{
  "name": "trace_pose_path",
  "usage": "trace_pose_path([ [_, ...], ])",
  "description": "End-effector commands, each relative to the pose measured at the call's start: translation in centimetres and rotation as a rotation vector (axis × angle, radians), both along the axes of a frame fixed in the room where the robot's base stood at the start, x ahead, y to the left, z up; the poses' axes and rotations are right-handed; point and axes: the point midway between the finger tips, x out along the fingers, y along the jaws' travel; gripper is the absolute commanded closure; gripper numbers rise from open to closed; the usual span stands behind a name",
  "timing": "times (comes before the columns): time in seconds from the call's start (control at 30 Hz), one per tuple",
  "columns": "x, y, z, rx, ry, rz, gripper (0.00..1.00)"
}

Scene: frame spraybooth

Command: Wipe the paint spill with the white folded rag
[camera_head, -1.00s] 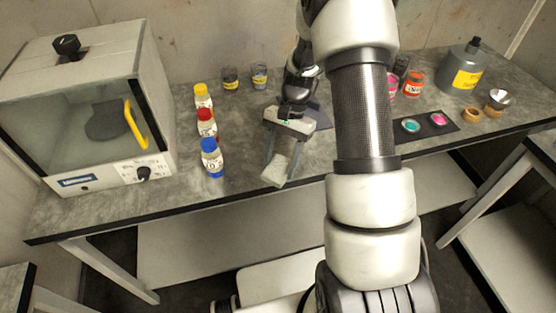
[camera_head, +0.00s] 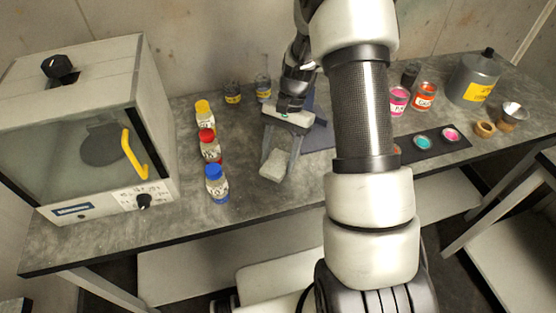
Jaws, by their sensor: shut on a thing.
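The white folded rag (camera_head: 274,166) is held between the fingertips of my gripper (camera_head: 279,152), which is shut on it. The rag is at or just above the grey worktop (camera_head: 245,195), near its front edge; I cannot tell whether it touches. I see no paint spill; my arm and gripper cover part of the worktop.
Red-capped (camera_head: 209,146) and yellow-capped (camera_head: 204,115) bottles stand left of my gripper. A glass-fronted cabinet (camera_head: 85,130) fills the left end. Right of my arm are paint jars (camera_head: 424,97), a dark strip with paint pots (camera_head: 440,142) and a grey jug (camera_head: 472,78).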

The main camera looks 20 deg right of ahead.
Motion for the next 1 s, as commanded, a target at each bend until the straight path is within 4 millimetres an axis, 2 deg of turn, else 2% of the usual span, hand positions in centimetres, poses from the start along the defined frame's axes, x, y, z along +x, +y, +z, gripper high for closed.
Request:
trace_pose_path([
  [0.6, -0.4, -0.3, 5.6, 0.002, 0.004, 0.004, 0.72],
  [1.0, -0.4, -0.4, 5.8, 0.001, 0.005, 0.004, 0.72],
])
